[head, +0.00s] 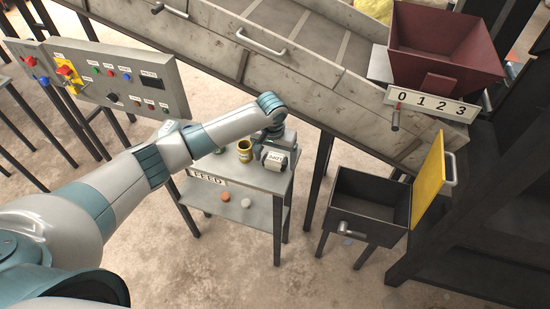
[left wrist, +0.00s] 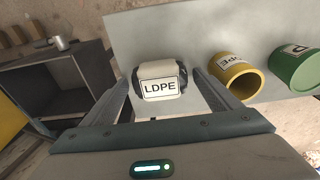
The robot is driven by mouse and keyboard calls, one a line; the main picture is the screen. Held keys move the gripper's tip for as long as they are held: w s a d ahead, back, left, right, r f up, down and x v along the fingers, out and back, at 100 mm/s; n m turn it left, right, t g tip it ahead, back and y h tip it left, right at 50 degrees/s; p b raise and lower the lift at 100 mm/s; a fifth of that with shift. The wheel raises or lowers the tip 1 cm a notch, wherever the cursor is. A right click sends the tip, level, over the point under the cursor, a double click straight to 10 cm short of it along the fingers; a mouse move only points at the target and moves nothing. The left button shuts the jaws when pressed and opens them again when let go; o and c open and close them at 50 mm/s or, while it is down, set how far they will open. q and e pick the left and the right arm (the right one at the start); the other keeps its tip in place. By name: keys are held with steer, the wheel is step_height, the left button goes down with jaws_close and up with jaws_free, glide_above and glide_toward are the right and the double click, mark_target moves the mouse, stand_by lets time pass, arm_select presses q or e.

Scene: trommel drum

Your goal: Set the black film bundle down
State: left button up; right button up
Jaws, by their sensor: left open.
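The black film bundle (left wrist: 160,80) has dark ends, a pale band around its middle and an LDPE label. It lies on the grey top of the FEED table (head: 265,182), and it also shows near the right end of that table in the head view (head: 274,158). My left gripper (left wrist: 157,76) is open, with one finger on each side of the bundle and a small gap to each. In the head view my left gripper (head: 276,134) is over the bundle and partly hides it. My right gripper is in neither view.
A yellow cup (head: 245,152) and a green cup (left wrist: 298,70) are beside the bundle. Orange and white pieces sit on the lower shelf (head: 262,214). A dark bin (head: 350,212) with a raised yellow lid stands right. The trommel's sloping side (head: 290,65) rises behind; a control panel (head: 120,80) is left.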

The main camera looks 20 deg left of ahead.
mark_target(274, 162)
arm_select(q)
step_height(274, 162, up, 12)
steer(key=s+b, duration=0.1)
steer(key=b, duration=0.1)
steer(key=shift+s, duration=0.2)
stand_by(0.7)
